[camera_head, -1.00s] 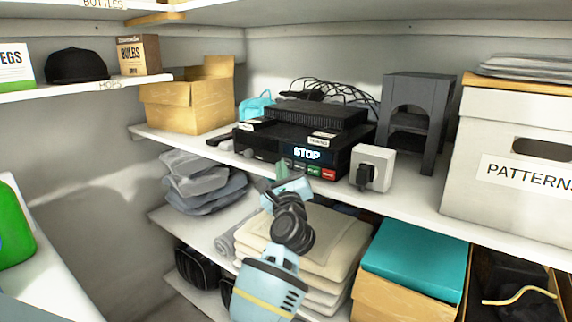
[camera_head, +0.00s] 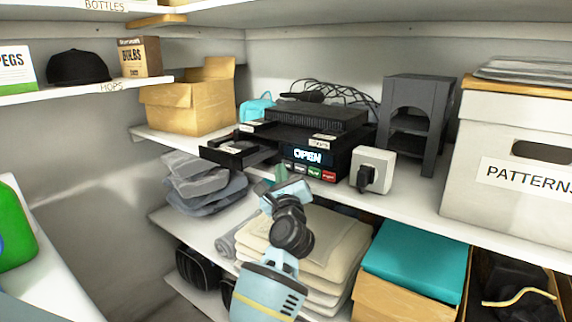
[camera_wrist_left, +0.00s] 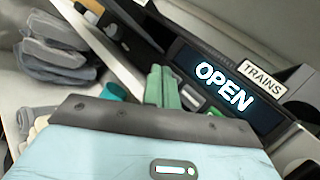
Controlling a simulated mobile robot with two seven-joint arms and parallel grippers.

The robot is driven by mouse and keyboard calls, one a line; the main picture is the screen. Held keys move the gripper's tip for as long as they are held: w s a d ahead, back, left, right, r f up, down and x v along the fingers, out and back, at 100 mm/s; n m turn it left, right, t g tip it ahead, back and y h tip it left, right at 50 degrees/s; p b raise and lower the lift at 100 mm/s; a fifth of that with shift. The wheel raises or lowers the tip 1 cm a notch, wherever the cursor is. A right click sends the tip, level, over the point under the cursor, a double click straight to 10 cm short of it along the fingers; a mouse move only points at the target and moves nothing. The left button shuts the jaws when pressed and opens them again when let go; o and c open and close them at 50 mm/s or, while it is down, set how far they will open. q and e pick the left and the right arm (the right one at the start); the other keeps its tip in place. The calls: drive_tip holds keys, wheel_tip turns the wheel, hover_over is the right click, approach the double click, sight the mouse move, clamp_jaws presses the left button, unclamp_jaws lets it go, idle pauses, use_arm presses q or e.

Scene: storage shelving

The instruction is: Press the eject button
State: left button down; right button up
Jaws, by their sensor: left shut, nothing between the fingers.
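A black disc player (camera_head: 340,158) stands on the middle shelf with its display (camera_head: 307,157) reading OPEN. Its disc tray (camera_head: 232,153) is slid out at the left. Small buttons sit under the display, among them a green one (camera_head: 314,172) and a red one (camera_head: 328,176). The display (camera_wrist_left: 224,86) also reads OPEN in the left wrist view. My left gripper (camera_head: 281,174) is shut and empty, its green fingertips (camera_wrist_left: 162,84) right at the player's front by the left end of the button row. The fingers hide part of that row, and contact cannot be told. My right gripper is not in view.
A white socket box with a black plug (camera_head: 372,170) stands right of the player. A cardboard box (camera_head: 190,105) is to the left. Grey folded cloths (camera_head: 205,185) and cream cloths (camera_head: 340,235) lie on the shelf below, near my arm.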

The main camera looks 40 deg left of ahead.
use_arm(q)
drive_tip(key=shift+s, duration=0.3)
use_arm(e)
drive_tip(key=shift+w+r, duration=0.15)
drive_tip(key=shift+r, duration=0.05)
